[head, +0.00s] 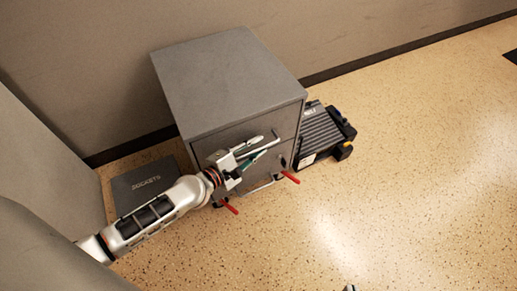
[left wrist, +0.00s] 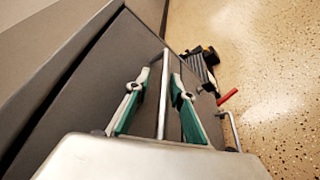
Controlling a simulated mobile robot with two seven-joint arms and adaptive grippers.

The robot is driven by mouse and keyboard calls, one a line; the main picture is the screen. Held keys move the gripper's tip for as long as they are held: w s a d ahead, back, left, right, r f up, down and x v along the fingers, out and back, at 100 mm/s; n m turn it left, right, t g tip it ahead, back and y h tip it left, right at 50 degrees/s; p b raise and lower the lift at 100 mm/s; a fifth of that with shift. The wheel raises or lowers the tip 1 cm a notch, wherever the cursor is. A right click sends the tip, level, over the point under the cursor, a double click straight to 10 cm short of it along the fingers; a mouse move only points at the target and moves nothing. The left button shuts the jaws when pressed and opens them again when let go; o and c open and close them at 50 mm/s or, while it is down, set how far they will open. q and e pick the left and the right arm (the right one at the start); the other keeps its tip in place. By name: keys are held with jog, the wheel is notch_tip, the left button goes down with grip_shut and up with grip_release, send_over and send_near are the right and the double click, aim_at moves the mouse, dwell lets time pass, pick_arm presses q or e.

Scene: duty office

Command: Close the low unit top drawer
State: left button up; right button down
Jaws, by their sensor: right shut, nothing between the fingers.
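The low unit (head: 225,80) is a grey metal cabinet against the wall. Its top drawer front (head: 285,125) is partly hidden behind my left gripper. In the left wrist view a narrow dark line runs along the upper edge of the drawer front (left wrist: 120,50); the drawer looks almost flush. My left gripper (head: 262,152) is at the drawer front. In the left wrist view its fingers (left wrist: 162,95) are apart, one on each side of the bar handle (left wrist: 163,85); I cannot tell whether they touch it. Only a tip of my right gripper (head: 349,288) shows at the bottom edge.
Two red bars (head: 290,177) stick out low at the unit's front, near a lower handle (head: 262,187). A dark box marked SOCKETS (head: 145,185) is on the left. A black ribbed case (head: 322,135) stands on the right. The floor in front (head: 400,200) is clear.

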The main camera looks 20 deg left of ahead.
pick_arm(q)
jog(key=shift+s+d, duration=0.15)
jog(key=shift+s, duration=0.2)
jog(key=v, duration=1.1)
jog(key=shift+s+a, duration=0.2)
jog(key=shift+a, duration=0.05)
jog(key=shift+r, duration=0.15)
